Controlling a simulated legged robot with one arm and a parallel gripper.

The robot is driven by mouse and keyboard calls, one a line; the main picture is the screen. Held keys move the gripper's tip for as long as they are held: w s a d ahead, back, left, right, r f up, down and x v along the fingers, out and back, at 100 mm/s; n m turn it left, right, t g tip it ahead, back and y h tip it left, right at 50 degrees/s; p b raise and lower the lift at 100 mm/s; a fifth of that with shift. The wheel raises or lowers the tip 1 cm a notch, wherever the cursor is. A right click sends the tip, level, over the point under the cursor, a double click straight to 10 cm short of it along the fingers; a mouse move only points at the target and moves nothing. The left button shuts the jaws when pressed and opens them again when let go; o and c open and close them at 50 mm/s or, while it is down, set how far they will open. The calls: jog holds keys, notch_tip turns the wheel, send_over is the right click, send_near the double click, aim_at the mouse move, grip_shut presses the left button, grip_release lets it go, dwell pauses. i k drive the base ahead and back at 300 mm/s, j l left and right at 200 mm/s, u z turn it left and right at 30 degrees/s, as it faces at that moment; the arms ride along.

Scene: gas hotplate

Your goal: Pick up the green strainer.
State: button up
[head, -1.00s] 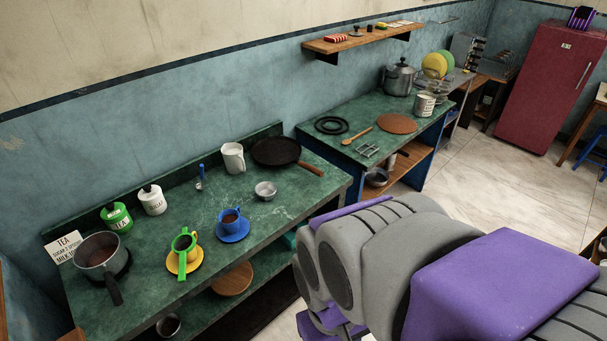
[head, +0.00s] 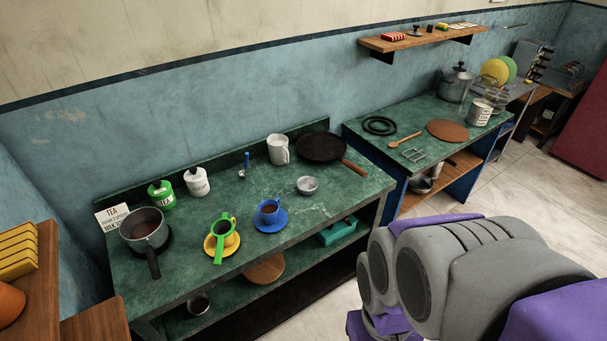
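The green strainer (head: 220,231) is in the head view, on the front part of the green counter (head: 200,275), left of centre. It rests on or over the yellow cup (head: 235,240), which stands on a yellow saucer (head: 210,247). Its handle points toward the counter's front edge. Whether its rim sits in the cup I cannot tell. My grey and purple arm fills the lower right, apart from the counter. My gripper's fingertips cannot be made out.
A blue cup (head: 269,211) on a saucer stands right of the strainer. A pot (head: 146,231) with a dark handle stands to its left. A small metal bowl (head: 308,185) and frying pan (head: 321,147) are farther right. A wooden surface (head: 40,285) is at far left.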

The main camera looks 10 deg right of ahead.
aim_at(223, 228)
jog(key=i+l+u, duration=0.25)
jog(key=u, duration=0.2)
jog(key=i+l+u, duration=0.2)
jog(key=l+u, duration=0.15)
jog(key=u, duration=0.15)
